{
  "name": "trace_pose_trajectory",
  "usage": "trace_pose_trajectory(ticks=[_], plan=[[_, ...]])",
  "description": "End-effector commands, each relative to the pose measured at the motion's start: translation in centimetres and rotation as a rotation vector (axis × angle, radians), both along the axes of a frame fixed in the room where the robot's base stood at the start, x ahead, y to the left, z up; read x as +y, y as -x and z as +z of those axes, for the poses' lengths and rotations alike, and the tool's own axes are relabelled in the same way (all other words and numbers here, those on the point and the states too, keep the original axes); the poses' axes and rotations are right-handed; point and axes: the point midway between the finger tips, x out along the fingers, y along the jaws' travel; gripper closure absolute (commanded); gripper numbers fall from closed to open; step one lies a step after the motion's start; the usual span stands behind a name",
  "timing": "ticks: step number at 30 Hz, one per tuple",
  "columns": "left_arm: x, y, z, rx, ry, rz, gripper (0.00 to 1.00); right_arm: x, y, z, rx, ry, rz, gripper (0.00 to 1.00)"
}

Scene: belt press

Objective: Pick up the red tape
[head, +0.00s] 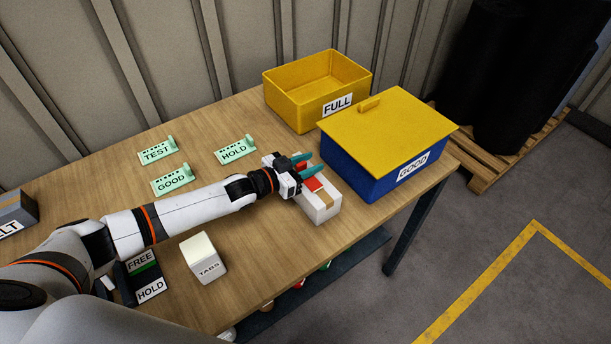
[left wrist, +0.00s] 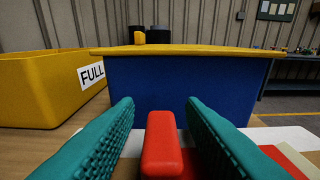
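My left gripper (head: 306,164) is at the white box (head: 319,208) near the table's right front, its teal fingers pointing right. In the left wrist view the fingers (left wrist: 160,120) are open, with an upright red piece (left wrist: 161,145) between them and a gap on each side. This red piece may be the red tape; its lower end is out of the frame. A red patch (head: 314,184) also shows beside the fingers at the white box, which has a tan strip. My right gripper is not in view.
A blue bin labelled GOOD (head: 365,165) with a yellow lid (head: 395,125) stands just beyond the fingers. An open yellow bin labelled FULL (head: 290,103) is behind it. Green TEST (head: 156,153), GOOD (head: 172,184) and HOLD (head: 235,152) tags and a TABS box (head: 204,257) lie nearer the arm.

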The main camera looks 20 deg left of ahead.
Motion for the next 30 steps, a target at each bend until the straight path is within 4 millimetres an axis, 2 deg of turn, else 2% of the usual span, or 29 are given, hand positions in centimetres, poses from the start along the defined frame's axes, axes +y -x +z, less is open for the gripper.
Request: trace_pose_trajectory(ticks=[4, 9, 11, 19, 22, 26, 30], plan=[[0.0, 0.0, 0.0, 0.001, -0.001, 0.0, 0.65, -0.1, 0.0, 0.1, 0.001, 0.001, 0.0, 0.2], [0.0, 0.1, 0.0, -0.001, -0.001, 0.0, 0.93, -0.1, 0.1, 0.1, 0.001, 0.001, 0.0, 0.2], [0.0, 0.1, 0.0, -0.001, -0.001, 0.0, 1.0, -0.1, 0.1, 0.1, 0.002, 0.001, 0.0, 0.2], [0.1, 0.1, 0.1, 0.0, -0.001, 0.0, 1.0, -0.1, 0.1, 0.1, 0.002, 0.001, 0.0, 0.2], [0.1, 0.0, 0.6, -0.002, -0.001, 0.0, 1.0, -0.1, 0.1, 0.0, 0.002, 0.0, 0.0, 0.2], [0.1, 0.1, 2.7, -0.005, -0.002, -0.003, 1.0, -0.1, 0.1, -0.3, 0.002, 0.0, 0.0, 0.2], [0.1, 0.1, 5.6, -0.005, -0.002, -0.002, 1.0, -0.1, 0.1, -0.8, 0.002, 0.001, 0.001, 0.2]])
